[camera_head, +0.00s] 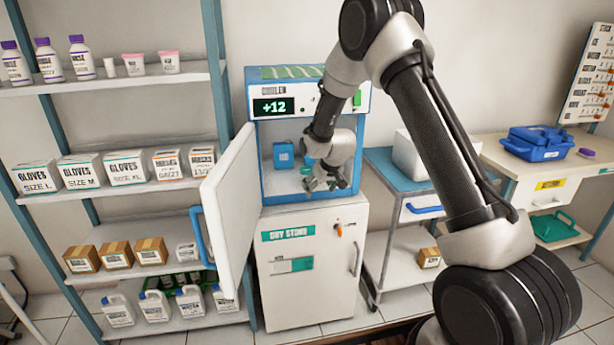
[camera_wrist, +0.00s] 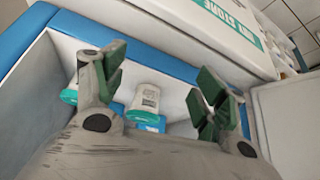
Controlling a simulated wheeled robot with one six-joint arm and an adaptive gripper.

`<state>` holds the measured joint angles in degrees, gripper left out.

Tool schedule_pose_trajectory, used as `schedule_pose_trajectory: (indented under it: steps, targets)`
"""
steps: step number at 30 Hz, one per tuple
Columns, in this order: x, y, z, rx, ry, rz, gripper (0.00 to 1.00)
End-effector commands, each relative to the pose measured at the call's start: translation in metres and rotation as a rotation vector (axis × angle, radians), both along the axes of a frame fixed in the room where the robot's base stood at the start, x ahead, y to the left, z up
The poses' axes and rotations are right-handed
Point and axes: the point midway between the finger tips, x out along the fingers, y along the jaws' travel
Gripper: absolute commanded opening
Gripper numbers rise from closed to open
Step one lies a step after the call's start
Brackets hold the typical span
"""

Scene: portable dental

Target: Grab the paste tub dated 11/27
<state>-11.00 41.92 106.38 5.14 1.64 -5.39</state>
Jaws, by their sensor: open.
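The cooler (camera_head: 267,125) has its door open, and my gripper (camera_head: 325,182) is inside its compartment. In the wrist view my gripper (camera_wrist: 160,85) is open and empty, with its green-padded fingers spread. A teal-lidded tub (camera_wrist: 69,95) lies to the left, partly hidden by the left finger. In the head view a small teal-topped tub (camera_head: 305,170) shows just left of my gripper. No date can be read on any tub.
A blue carton (camera_head: 283,153) stands at the left in the cooler. The open white door (camera_head: 232,200) sticks out at left, near shelves of glove boxes (camera_head: 128,168) and bottles. The dry store cabinet (camera_head: 312,265) is below. A blue-topped cart (camera_head: 395,168) stands at right.

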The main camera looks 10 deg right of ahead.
Motion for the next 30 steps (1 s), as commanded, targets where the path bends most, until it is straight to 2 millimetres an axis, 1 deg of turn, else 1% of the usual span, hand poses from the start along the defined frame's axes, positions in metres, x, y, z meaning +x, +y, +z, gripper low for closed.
schedule_pose_trajectory:
  steps: [3, 6, 9, 14, 22, 24, 30]
  targets:
    - [0.024, 0.004, -0.001, 0.000, 0.000, 0.001, 0.71]
    - [0.042, 0.008, -0.001, 0.000, 0.001, -0.001, 0.71]
    - [0.054, 0.010, -0.001, 0.000, 0.002, -0.001, 0.71]
    - [0.066, 0.013, 0.000, 0.000, 0.002, -0.001, 0.71]
    - [0.107, 0.021, -0.001, 0.000, 0.002, 0.000, 0.71]
    - [0.108, 0.021, -0.008, -0.001, 0.005, 0.000, 0.71]
    - [0.110, 0.021, -0.011, -0.001, 0.003, 0.000, 0.71]
